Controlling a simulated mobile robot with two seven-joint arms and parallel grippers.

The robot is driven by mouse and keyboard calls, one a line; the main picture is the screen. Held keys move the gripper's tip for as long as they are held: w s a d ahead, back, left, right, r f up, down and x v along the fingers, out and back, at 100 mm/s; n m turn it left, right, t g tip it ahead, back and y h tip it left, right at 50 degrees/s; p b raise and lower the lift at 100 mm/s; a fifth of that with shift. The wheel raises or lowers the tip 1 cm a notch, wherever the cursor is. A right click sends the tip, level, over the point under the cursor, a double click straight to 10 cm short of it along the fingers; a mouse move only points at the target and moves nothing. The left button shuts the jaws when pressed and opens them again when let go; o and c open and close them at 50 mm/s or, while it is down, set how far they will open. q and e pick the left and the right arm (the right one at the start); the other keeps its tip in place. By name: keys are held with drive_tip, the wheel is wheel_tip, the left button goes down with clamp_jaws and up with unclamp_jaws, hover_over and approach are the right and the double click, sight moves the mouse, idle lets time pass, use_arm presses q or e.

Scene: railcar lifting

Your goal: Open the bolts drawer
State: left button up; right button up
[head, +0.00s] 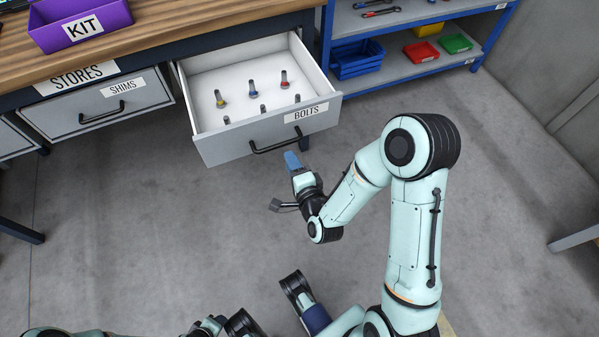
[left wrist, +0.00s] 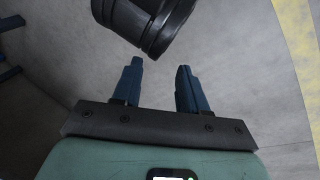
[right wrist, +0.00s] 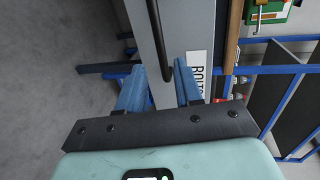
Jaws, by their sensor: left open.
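The bolts drawer (head: 230,147) is pulled out from under the bench, with several bolts standing in its white tray. Its grey front carries a BOLTS label (head: 306,113) and a dark bar handle (head: 275,146). My right gripper (head: 291,160) is just in front of the drawer front, near the right end of the handle. In the right wrist view my right gripper's fingers (right wrist: 159,66) are apart, with the handle (right wrist: 154,35) showing between them; contact cannot be told. My left gripper (left wrist: 160,66) is open and empty over the floor.
A shut SHIMS drawer (head: 95,108) sits left of the open drawer. A purple KIT bin (head: 80,27) stands on the wooden bench top. A blue shelf (head: 405,70) with bins and tools stands at the right. The floor before the drawer is clear.

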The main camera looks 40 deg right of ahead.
use_arm(q)
drive_tip(key=s+d+r+g+h+p, duration=0.1)
drive_tip(key=s+d+r+g+p, duration=0.2)
drive_tip(key=s+r+p, duration=0.5)
drive_tip(key=shift+s+d+r+m, duration=0.3)
drive_tip(key=shift+s+r, duration=0.05)
drive_tip(key=shift+r, duration=0.25)
use_arm(e)
drive_tip(key=shift+v, duration=2.3)
drive_tip(key=s+a+f+n+g+y+p, duration=0.55)
drive_tip(key=s+a+f+n+g, duration=0.2)
drive_tip(key=f+n, duration=0.2)
use_arm(q)
wheel_tip(320, 180, up, 9)
drive_tip(key=w+p, duration=0.1)
drive_tip(key=p, duration=0.3)
drive_tip(key=shift+w+r, duration=0.2)
drive_tip(key=shift+w, duration=0.2)
use_arm(e)
drive_tip(key=s+a+f+n+g+y, duration=0.1)
drive_tip(key=s+a+n+g, duration=0.3)
drive_tip(key=s, duration=0.9)
drive_tip(key=n+g+y, duration=0.1)
drive_tip(key=n+g, duration=0.2)
drive_tip(key=g, duration=0.1)
drive_tip(key=shift+s+a+g, duration=0.15)
drive_tip(key=shift+g, duration=0.2)
